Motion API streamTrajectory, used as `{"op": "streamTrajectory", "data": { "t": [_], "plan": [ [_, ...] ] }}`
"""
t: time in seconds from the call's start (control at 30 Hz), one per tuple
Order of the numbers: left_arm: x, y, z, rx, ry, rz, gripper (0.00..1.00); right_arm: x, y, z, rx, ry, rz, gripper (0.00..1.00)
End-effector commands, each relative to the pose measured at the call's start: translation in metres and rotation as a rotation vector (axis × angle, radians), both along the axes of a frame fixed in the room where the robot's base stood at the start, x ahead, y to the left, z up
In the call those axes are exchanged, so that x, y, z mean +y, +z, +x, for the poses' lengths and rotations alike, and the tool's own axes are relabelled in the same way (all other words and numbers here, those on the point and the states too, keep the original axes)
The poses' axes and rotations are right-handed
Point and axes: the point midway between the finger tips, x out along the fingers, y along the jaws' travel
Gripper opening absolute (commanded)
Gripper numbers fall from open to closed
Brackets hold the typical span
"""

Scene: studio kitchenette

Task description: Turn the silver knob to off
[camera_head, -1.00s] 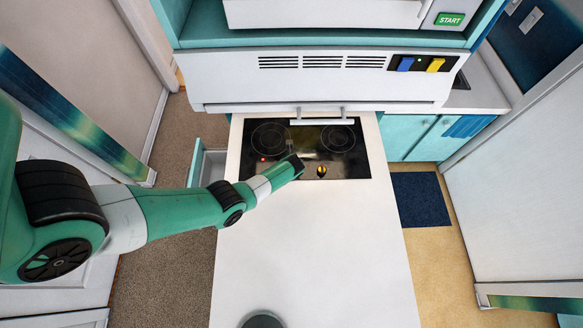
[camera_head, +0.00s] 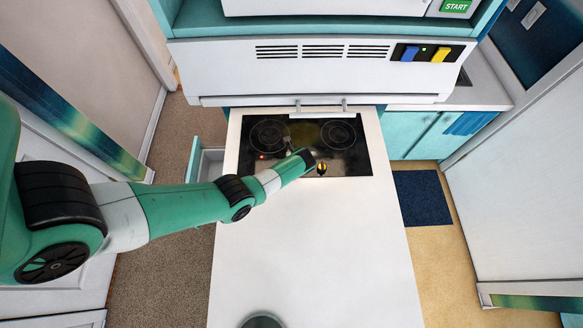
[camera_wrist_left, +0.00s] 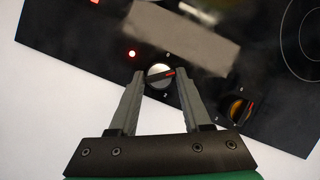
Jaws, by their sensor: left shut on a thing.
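The silver knob (camera_wrist_left: 158,77) is a round knob on the front edge of the black cooktop (camera_head: 356,160). Its dark pointer has a red tip and points right and slightly up in the left wrist view. My left gripper (camera_wrist_left: 160,74) has one finger on each side of the knob and is shut on it. In the head view the silver knob cannot be made out near the end of my left arm. A red light (camera_wrist_left: 131,54) is lit on the panel, up and left of the knob. My right gripper is not in view.
An amber knob (camera_wrist_left: 240,109) with a red mark sits right of the silver one, close to my right-hand finger. Burner rings (camera_head: 338,136) lie behind. A drawer (camera_head: 206,163) stands open at left.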

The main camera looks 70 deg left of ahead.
Motion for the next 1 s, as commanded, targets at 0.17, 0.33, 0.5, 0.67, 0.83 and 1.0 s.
{"op": "streamTrajectory", "data": {
  "t": [0.17, 0.33, 0.5, 0.67, 0.83, 1.0],
  "plan": [
    [0.000, -0.005, 0.002, 0.000, 0.166, 0.000, 0.00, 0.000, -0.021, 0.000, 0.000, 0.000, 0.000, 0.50],
    [0.000, -0.006, 0.003, 0.001, 0.328, 0.000, 0.00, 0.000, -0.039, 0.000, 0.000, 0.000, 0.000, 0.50],
    [0.001, -0.006, 0.005, 0.000, 0.488, 0.000, 0.00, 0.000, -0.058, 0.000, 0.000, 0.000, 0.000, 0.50],
    [0.001, -0.006, 0.006, 0.001, 0.629, -0.001, 0.00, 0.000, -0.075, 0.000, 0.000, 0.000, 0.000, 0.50],
    [0.002, -0.005, 0.006, 0.002, 0.749, -0.001, 0.00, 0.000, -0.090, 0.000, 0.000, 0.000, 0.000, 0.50],
    [0.002, -0.004, 0.007, 0.001, 0.832, -0.002, 0.00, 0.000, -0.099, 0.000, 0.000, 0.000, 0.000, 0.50]
  ]
}}
